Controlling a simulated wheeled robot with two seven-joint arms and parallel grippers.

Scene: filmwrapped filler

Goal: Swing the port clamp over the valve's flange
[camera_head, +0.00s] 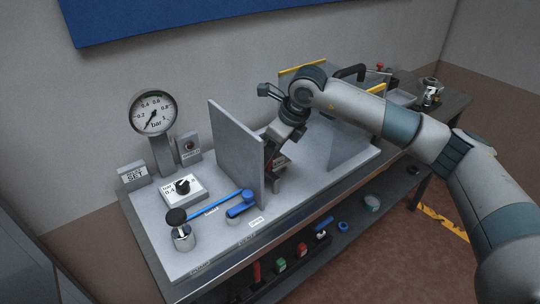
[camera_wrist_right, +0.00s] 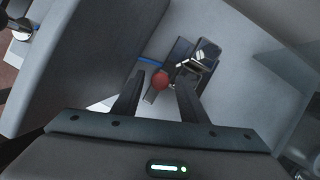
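My right gripper (camera_head: 272,150) reaches down behind an upright grey panel (camera_head: 235,148), which hides part of it in the head view. In the right wrist view its two dark fingers (camera_wrist_right: 156,98) are apart. A red ball knob (camera_wrist_right: 160,80) on a short lever shows between and just beyond the fingertips; I cannot tell whether they touch it. Beside it is a dark block with a metal loop (camera_wrist_right: 197,65), which looks like the port clamp. I cannot make out the valve's flange clearly. My left gripper is not in view.
A clear sheet (camera_head: 350,138) stands to the right. Several coloured items lie on the shelf below.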

